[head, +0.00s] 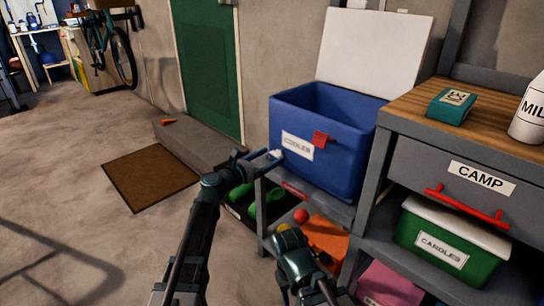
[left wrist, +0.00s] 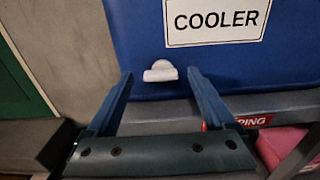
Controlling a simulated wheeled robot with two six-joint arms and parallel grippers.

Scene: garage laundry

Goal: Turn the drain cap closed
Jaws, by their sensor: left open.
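The drain cap (left wrist: 160,71) is a small white knob low on the front of the blue cooler (left wrist: 130,40). In the head view the cap (head: 276,154) shows at the cooler's lower left, partly covered by my gripper. My left gripper (left wrist: 158,76) is open, one finger on each side of the cap in the left wrist view. I cannot tell whether the fingers touch it. In the head view my left gripper (head: 264,161) reaches the cooler's lower left corner.
The cooler stands with its white lid (head: 372,50) raised on a grey shelf (head: 335,210). To the right is a wooden-topped cabinet (head: 470,125) with a CAMP drawer. A green CANDLES box (head: 400,228) sits below. The floor at left is open around a brown mat (head: 150,178).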

